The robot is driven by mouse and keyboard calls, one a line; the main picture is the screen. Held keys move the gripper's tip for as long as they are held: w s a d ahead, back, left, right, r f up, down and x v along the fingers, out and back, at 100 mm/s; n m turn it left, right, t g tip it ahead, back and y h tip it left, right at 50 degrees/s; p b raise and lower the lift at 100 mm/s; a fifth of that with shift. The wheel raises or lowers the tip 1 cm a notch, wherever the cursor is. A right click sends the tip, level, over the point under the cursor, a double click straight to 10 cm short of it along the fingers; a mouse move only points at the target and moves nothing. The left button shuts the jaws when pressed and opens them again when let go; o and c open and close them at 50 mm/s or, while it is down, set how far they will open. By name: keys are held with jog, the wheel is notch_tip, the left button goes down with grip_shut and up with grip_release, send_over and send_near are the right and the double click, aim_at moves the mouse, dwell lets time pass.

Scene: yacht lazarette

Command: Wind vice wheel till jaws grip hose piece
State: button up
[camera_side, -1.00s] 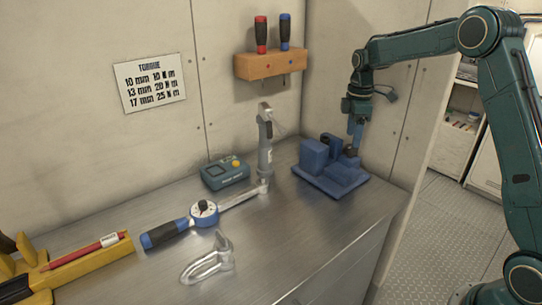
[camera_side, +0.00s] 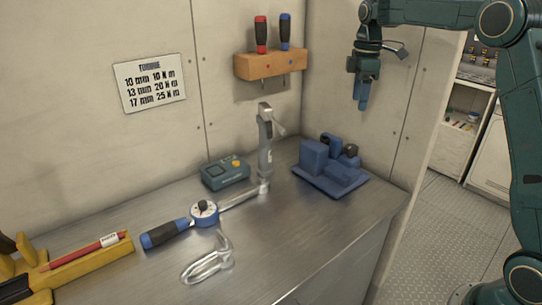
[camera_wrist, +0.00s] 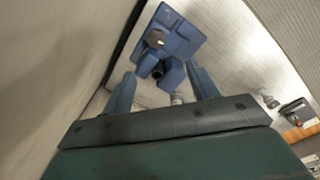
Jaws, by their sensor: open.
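The blue vice (camera_side: 318,158) stands on the steel bench near its right back corner. A dark round part that looks like its wheel (camera_side: 350,150) sits at the vice's back right. In the wrist view the vice (camera_wrist: 182,32) shows from above, with two dark round parts; I cannot tell for sure which is the wheel. I cannot make out the hose piece or whether the jaws touch it. My gripper (camera_side: 362,104) hangs well above the vice, pointing down, open and empty. In the wrist view its two fingers (camera_wrist: 162,78) stand apart.
A torque wrench (camera_side: 168,234), a shackle-like metal piece (camera_side: 207,262), a teal box (camera_side: 224,172) and an upright grey tool (camera_side: 265,145) lie left of the vice. A wooden screwdriver rack (camera_side: 271,66) is on the wall. Bench is clear before the vice.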

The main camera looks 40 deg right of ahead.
jog(key=s+a+r+m+t, duration=0.1)
jog(key=s+a+r+m, duration=0.1)
jog(key=s+a, duration=0.4)
jog(key=s+a+r+m+t, duration=0.2)
jog(key=s+a+m, duration=0.3)
jog(key=s, duration=0.6)
jog(key=shift+s+a+r+m, duration=0.3)
jog(key=shift+a+r, duration=0.25)
jog(key=shift+a, duration=0.4)
jog(key=shift+w, duration=0.15)
jog(key=w+d+f+m+g, duration=0.1)
jog(key=w+d+f, duration=0.2)
jog(key=w+d, duration=0.4)
jog(key=w+d+f+m+g, duration=0.2)
jog(key=w+d, duration=0.4)
jog(key=w, duration=0.4)
jog(key=shift+w+d+f, duration=0.3)
jog(key=shift+d+f, duration=0.1)
jog(key=shift+f, duration=0.2)
jog(key=shift+f, duration=0.15)
